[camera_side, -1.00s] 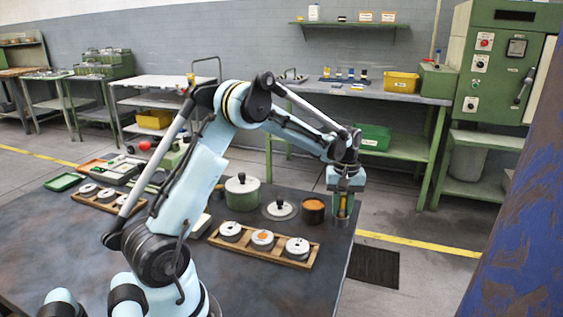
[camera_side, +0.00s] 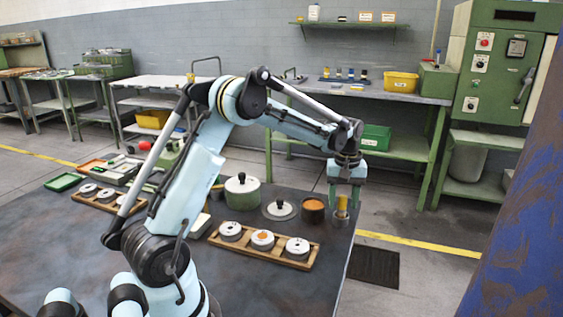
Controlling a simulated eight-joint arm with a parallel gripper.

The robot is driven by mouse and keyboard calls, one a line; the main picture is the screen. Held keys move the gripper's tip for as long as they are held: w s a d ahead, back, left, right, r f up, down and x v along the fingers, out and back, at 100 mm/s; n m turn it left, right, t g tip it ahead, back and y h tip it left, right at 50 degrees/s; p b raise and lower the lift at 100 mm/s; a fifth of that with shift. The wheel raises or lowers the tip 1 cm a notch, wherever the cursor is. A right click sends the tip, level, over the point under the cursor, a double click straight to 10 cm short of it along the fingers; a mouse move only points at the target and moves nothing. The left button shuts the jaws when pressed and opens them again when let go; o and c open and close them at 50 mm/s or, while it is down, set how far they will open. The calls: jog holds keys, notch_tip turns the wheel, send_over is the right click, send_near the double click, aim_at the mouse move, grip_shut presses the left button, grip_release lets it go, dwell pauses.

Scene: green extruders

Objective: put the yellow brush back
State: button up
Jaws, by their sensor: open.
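The yellow brush (camera_side: 342,204) stands upright at the right edge of the dark table, its lower end in a small dark holder (camera_side: 340,220). My gripper (camera_side: 345,198) is above it, pointing down and open. Its fingers hang on either side of the brush's top, with a gap visible. Whether a finger still touches the brush cannot be told at this size.
Left of the holder are a brown pot with orange contents (camera_side: 313,208), a lid with a dark knob (camera_side: 279,210) and a lidded green pot (camera_side: 242,192). A wooden tray (camera_side: 250,251) holds white-topped round pieces in front. The table's right edge is close.

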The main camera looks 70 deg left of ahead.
notch_tip(320, 180, up, 10)
jog(key=shift+d+f, duration=0.1)
jog(key=s+d+r+m+t, duration=0.35)
jog(key=s+d+m, duration=0.25)
jog(key=s+d, duration=0.3)
jog(key=s+d+f+m+t, duration=0.3)
jog(key=s+d+f+m, duration=0.2)
jog(key=s+d+m, duration=0.1)
jog(key=shift+s+d+t, duration=0.35)
jog(key=shift+s+d, duration=0.25)
jog(key=shift+s, duration=0.2)
jog(key=shift+o, duration=0.3)
jog(key=shift+r, duration=0.1)
